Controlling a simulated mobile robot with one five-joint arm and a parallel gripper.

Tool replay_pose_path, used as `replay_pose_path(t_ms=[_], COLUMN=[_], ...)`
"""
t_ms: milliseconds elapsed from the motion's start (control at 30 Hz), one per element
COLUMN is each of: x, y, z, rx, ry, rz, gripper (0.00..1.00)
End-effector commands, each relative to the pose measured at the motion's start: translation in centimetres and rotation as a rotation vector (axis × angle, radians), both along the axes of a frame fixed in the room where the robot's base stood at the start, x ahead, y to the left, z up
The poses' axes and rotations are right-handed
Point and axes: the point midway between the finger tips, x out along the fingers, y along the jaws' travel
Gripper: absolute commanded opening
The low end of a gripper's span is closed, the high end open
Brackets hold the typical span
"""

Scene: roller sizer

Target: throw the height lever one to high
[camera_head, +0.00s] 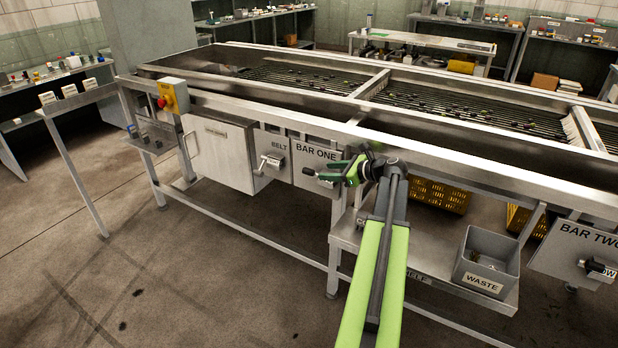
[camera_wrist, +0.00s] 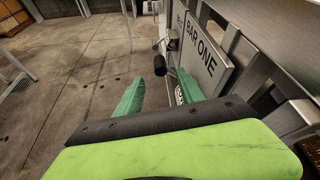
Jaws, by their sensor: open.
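The BAR ONE panel (camera_head: 315,155) is on the machine's near side, left of my gripper (camera_head: 328,174). A dark lever knob (camera_head: 308,171) sticks out to the left in front of this panel, just past my fingertips. In the wrist view my gripper (camera_wrist: 158,80) is open, its green fingers spread with nothing between them. A black knob (camera_wrist: 160,65) shows just beyond the fingertips, beside the BAR ONE panel (camera_wrist: 203,48); it appears to be lever one's. A white marked part (camera_wrist: 180,95) is partly hidden behind the right finger. The lever's setting cannot be read.
The BELT lever (camera_head: 272,161) is close by on the left. The BAR TWO panel (camera_head: 578,248) is far right. A grey WASTE bin (camera_head: 487,262) stands on the low shelf right of my arm. The machine's frame rail runs above. The floor at front left is clear.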

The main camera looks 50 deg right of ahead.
Motion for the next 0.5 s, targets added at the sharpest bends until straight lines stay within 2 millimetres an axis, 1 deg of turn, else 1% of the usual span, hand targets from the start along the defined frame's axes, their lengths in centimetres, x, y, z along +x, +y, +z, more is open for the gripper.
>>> replay_pose_path(t_ms=[33, 200, 300, 400, 500], x=[1.3, 5.1, 6.9, 8.1, 8.7], y=[0.1, 0.7, 1.0, 1.2, 1.4], z=[-1.0, -2.6, -3.2, -3.6, -3.7], rx=[0.0, -0.001, -0.001, -0.001, -0.001], ry=[0.0, 0.0, 0.0, 0.0, 0.0], rz=[0.002, 0.003, 0.001, 0.001, -0.001], gripper=[0.46, 0.46, 0.46, 0.46, 0.46])
